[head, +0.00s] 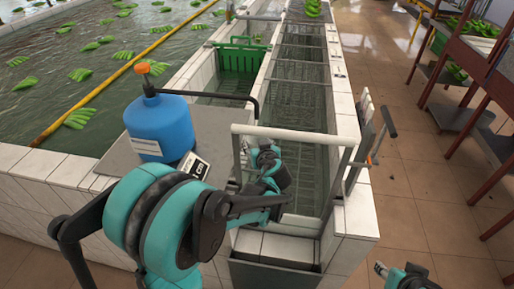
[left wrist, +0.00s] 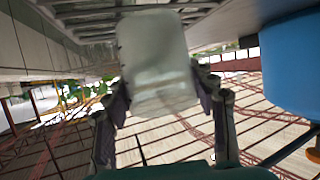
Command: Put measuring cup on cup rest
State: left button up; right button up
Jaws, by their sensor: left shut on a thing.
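My left gripper (head: 268,160) is over the near end of the tiled trough, beside the white rail. In the left wrist view its two dark fingers (left wrist: 165,105) stand on either side of a greyish, translucent cup-like thing (left wrist: 158,65), which I take as the measuring cup, and are shut on it. In the head view the cup is hidden or too small to make out. I cannot pick out the cup rest with certainty. My right gripper (head: 402,270) is at the lower right edge, partly cut off, fingers apart, over the floor.
A blue canister (head: 160,127) with an orange cap stands on a grey ledge left of my left gripper, with a small black-and-white label card (head: 193,165) by it. A green crate (head: 240,57) sits in the trough further back. Shelves (head: 480,80) stand at right.

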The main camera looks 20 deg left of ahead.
pick_arm(q)
jog(key=shift+f, duration=0.2)
jog(key=o, duration=1)
jog(key=shift+o, duration=0.2)
